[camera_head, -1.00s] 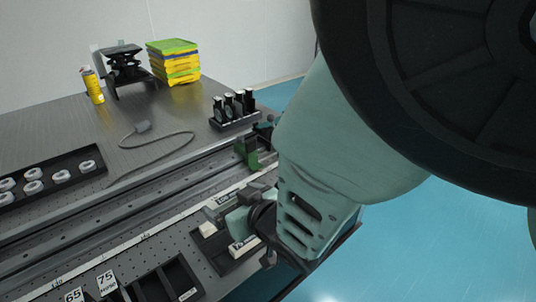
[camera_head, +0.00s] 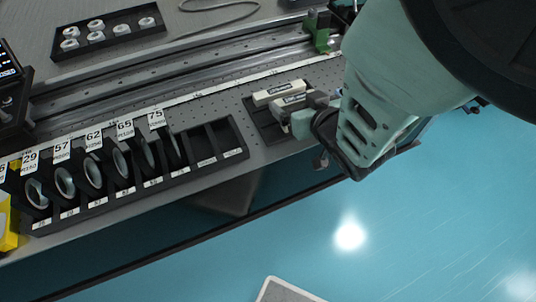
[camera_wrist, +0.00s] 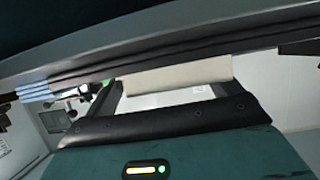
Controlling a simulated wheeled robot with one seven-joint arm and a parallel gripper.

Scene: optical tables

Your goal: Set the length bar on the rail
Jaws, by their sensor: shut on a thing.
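My gripper (camera_head: 308,118) is at the right, low over a dark tray (camera_head: 262,122) at the table's front edge. A cream bar (camera_wrist: 178,75) lies across between the fingers in the wrist view, and my gripper is shut on it. In the head view a cream bar (camera_head: 268,95) and a labelled light bar (camera_head: 289,102) show beside the fingers. I cannot tell there which one is held. The long grey rail (camera_head: 190,68) runs across the table behind, with a green block (camera_head: 319,38) near its right end. My wrist hides part of the tray.
A black rack (camera_head: 150,182) with rings and numbered cards stands along the front edge, left of the tray. A black tray of white rings (camera_head: 108,31) lies behind the rail. A dark device with a screen (camera_head: 10,75) is at the far left.

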